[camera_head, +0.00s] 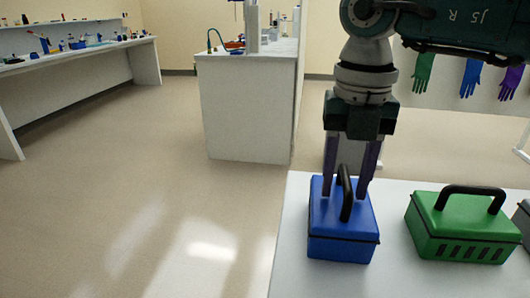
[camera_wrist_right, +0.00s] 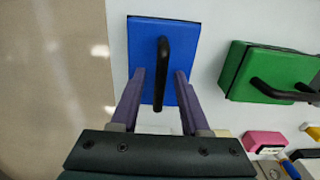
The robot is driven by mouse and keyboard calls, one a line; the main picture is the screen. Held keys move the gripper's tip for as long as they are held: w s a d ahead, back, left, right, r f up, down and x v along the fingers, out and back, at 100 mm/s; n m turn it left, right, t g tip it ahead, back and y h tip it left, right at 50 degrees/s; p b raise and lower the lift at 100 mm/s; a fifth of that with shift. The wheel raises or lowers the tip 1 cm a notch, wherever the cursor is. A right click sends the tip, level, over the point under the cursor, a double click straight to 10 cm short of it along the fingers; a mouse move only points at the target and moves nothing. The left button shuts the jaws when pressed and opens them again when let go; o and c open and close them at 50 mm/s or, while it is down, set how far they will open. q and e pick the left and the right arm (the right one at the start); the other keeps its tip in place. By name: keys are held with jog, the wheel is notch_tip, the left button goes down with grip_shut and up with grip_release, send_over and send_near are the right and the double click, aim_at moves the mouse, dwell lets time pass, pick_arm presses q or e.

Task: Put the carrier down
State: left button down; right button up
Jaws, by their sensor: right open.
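The carrier that my right gripper (camera_head: 348,192) is at is a blue box (camera_head: 342,246) with a black handle. It stands upright on the white table (camera_head: 292,262), near the table's left edge. My right gripper is open and points down, with one finger on each side of the handle and a gap to it. In the right wrist view the gripper (camera_wrist_right: 160,88) straddles the black handle (camera_wrist_right: 162,70), and the blue lid (camera_wrist_right: 147,36) lies below. My left gripper is in neither view.
A green carrier (camera_head: 460,238) with a black handle stands to the right of the blue one, and a grey one (camera_head: 524,217) is cut off beyond it. A pink block (camera_wrist_right: 264,140) shows in the right wrist view. Open floor (camera_head: 130,200) lies left of the table.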

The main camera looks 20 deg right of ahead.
notch_tip(320, 180, up, 12)
jog(key=shift+r, duration=0.2)
dwell(0.4)
